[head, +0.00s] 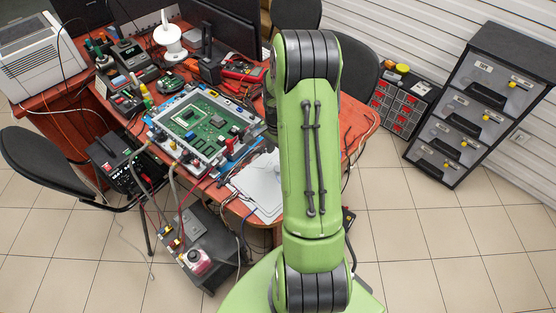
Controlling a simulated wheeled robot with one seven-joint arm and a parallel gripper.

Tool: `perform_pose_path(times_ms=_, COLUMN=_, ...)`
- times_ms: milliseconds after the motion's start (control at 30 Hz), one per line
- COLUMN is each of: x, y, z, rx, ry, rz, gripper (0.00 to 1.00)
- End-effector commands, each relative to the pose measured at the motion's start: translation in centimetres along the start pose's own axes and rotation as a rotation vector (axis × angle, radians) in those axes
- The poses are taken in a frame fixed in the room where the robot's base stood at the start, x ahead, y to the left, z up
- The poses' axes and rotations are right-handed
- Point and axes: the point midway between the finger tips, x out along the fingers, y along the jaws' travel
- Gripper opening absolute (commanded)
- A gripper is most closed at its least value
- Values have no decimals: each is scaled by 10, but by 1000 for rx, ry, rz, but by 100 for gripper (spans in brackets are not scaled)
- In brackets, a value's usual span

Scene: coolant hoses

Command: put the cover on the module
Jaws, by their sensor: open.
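A green circuit board (205,119) sits in a light-grey frame with coloured fittings on the red desk. I cannot tell for certain whether this is the module. A flat pale sheet or plate (262,190) lies at the desk's front edge, right of the board and partly behind my arm. I cannot tell whether it is the cover, and no other cover can be made out. My green arm rises through the middle of the head view. My gripper is not visible.
A black chair (45,165) stands at left. A dark cart (212,250) with fittings is in front. A drawer cabinet (478,95) stands right. Tiled floor at lower right is clear.

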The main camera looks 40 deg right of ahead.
Motion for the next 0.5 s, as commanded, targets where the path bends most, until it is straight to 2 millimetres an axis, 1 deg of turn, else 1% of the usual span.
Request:
perform_pose_path(times_ms=33, x=-16, y=-1, z=0, rx=0, ry=3, rz=-3, gripper=54)
perform_pose_path(times_ms=100, x=-30, y=0, z=0, rx=0, ry=2, rz=-2, gripper=54)
perform_pose_path(times_ms=200, x=-43, y=0, z=0, rx=0, ry=1, rz=-1, gripper=54)
perform_pose_path(times_ms=267, x=-48, y=0, z=0, rx=-2, ry=1, rz=-1, gripper=54)
perform_pose_path(times_ms=333, x=-58, y=-2, z=6, rx=-33, ry=9, rz=-8, gripper=54)
perform_pose_path(times_ms=367, x=-67, y=-3, z=11, rx=-63, ry=18, rz=-16, gripper=54)
perform_pose_path(times_ms=433, x=-95, y=-5, z=30, rx=-173, ry=47, rz=-42, gripper=54)
perform_pose_path(times_ms=467, x=-110, y=-5, z=42, rx=-237, ry=63, rz=-56, gripper=54)
perform_pose_path(times_ms=500, x=-131, y=-2, z=60, rx=-330, ry=86, rz=-77, gripper=54)
